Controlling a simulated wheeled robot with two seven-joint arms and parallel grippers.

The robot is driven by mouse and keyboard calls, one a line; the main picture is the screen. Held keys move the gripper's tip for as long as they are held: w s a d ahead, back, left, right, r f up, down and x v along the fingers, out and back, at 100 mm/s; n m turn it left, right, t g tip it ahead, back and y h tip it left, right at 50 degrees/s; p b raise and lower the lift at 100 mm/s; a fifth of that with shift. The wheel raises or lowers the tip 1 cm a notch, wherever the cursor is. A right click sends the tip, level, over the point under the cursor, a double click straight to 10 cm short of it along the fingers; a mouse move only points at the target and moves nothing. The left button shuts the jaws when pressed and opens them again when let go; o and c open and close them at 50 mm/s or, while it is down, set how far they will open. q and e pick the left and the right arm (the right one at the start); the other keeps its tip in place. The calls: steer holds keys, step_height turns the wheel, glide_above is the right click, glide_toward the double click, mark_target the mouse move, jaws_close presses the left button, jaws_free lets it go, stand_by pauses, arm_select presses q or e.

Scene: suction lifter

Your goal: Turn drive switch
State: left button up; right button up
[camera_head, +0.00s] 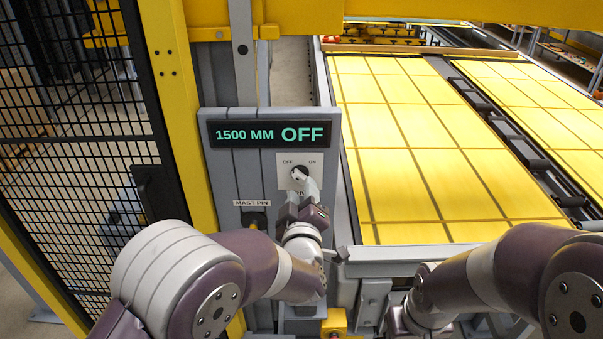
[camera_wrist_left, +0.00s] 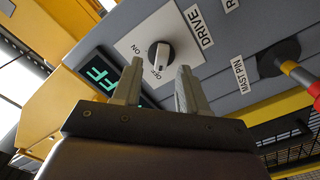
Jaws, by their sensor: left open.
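The drive switch (camera_head: 299,174) is a round dark knob with a pale grip bar on a white plate marked OFF and ON. In the left wrist view the knob (camera_wrist_left: 160,56) shows clearly, with its plate (camera_wrist_left: 138,42) and a DRIVE label beside it. My left gripper (camera_head: 305,188) is just below the switch in the head view, partly covering the label under it. In the wrist view my left gripper (camera_wrist_left: 156,82) is open, its two fingers apart, with the knob beyond the gap between the tips. Contact is not visible. The display (camera_head: 270,134) reads 1500 MM OFF.
A mast pin (camera_head: 255,218) sits in the panel left of my left gripper. A black mesh fence (camera_head: 80,130) with yellow posts stands at the left. Yellow gridded panels (camera_head: 420,140) lie right of the control panel. My right arm is at the lower right, its gripper hidden.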

mark_target(300, 181)
arm_select(q)
steer(key=w, duration=0.3)
steer(key=shift+r+p, duration=0.1)
steer(key=shift+p, duration=0.3)
steer(key=shift+w+a, duration=0.15)
steer(key=shift+a, duration=0.2)
steer(key=shift+d, duration=0.2)
steer(key=shift+c, duration=0.6)
steer(key=shift+w, duration=0.1)
jaws_close()
arm_select(e)
steer(key=shift+a+r, duration=0.15)
steer(key=shift+r, duration=0.75)
